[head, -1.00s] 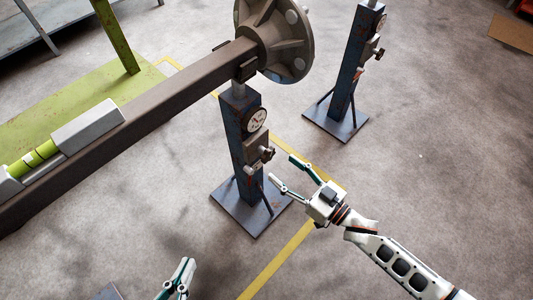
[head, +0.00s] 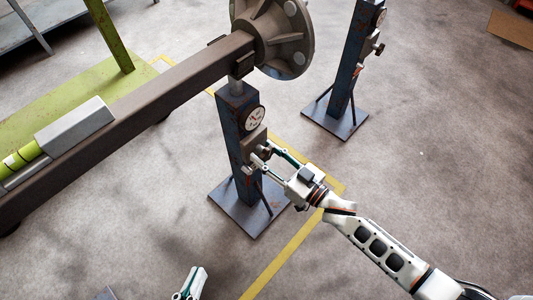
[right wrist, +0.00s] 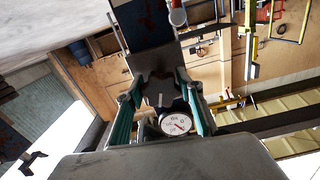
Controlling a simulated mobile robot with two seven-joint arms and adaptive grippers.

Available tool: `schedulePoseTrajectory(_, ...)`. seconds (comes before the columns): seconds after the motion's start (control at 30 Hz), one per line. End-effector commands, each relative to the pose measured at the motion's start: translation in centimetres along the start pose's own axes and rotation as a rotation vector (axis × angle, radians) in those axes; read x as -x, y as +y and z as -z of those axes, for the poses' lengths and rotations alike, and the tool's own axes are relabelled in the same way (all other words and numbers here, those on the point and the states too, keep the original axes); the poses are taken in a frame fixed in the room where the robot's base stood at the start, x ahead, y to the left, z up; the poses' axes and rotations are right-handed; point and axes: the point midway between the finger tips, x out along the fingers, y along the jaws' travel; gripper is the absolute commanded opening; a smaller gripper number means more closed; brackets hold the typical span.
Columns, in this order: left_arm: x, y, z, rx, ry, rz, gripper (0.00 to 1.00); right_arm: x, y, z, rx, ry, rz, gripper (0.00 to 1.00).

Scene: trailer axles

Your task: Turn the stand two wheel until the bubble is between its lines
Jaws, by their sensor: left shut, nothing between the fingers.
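A blue stand (head: 232,150) with a dial gauge (head: 255,118) holds up the hub end of a brown beam (head: 140,95). Its dark hand wheel (right wrist: 160,90) shows in the right wrist view, with the dial below it. My right gripper (head: 263,157) is open at this wheel, fingers on either side; contact is unclear. A grey level with a green-yellow vial (head: 22,160) lies on the beam at the left; I cannot make out the bubble. My left gripper (head: 188,284) is shut and empty at the bottom. No stand number is readable.
A second blue stand (head: 350,65) with its own gauge and knob stands behind to the right. A large round hub (head: 272,35) sits above the near stand. A green platform (head: 75,100) lies behind the beam.

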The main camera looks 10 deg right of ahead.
Motion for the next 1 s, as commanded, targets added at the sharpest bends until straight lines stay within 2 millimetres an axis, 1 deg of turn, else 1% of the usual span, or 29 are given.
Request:
schedulePoseTrajectory(0.27,-0.01,-0.01,0.04,-0.001,0.001,0.000,0.00,0.02,0.01,-0.01,0.005,0.000,0.000,0.15)
schedulePoseTrajectory(0.47,0.00,-0.03,0.18,-0.008,0.002,0.001,0.00,0.01,0.06,0.03,0.056,0.000,-0.001,0.15)
schedulePoseTrajectory(0.67,0.00,-0.24,0.40,-0.027,0.002,0.005,0.00,0.00,0.15,0.10,0.178,0.000,-0.001,0.15)
schedulePoseTrajectory(1.0,0.06,-0.91,0.53,-0.062,-0.002,0.016,0.00,0.00,0.30,0.11,0.489,0.000,-0.001,0.15)
